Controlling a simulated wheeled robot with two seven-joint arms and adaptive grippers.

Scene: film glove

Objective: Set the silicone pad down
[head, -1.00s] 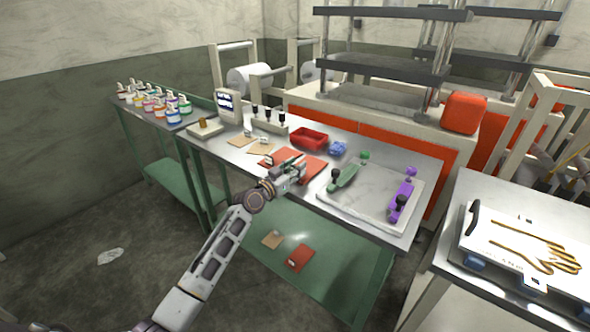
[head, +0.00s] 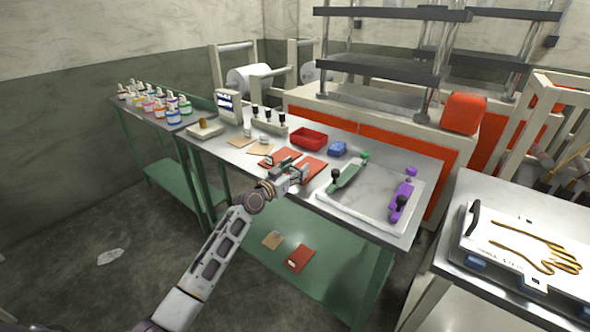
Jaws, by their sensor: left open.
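Red silicone pads lie on the steel-topped bench. One red pad (head: 279,158) lies just beyond the jaws, and another red pad (head: 314,167) lies on their right, partly covered by the fingers. My left gripper (head: 301,171) is open, low over the bench's front edge at the pads. I cannot tell whether a finger touches a pad. My right gripper is out of view.
A red tray (head: 309,139) and a blue item (head: 338,149) stand behind the pads. A pale slab (head: 370,191) with green and purple handled tools lies to the right. Tan pads (head: 262,150) lie to the left. Another red pad (head: 300,258) lies on the lower shelf.

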